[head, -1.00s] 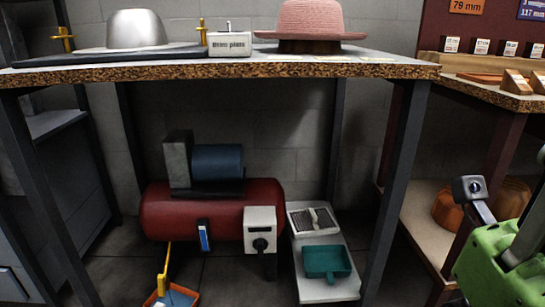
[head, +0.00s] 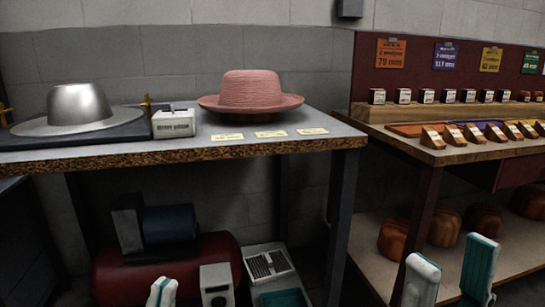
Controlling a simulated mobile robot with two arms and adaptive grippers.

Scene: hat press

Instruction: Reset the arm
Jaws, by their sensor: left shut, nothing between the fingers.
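My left gripper (head: 162,291) shows only as a pale fingertip at the bottom edge, in front of the red tank under the bench. It is shut and empty. My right gripper (head: 451,266) is at the bottom right, with its two pale green-and-white fingers apart and nothing between them. It is in front of the lower shelf on the right. My wrists and most of both arms are out of the picture.
A workbench (head: 240,146) bears a silver metal hat form (head: 78,106), a small white box (head: 174,122) and a pink straw hat (head: 251,92). A red tank (head: 130,280) stands beneath. Right, a shelf (head: 525,246) holds several brown blocks (head: 444,228).

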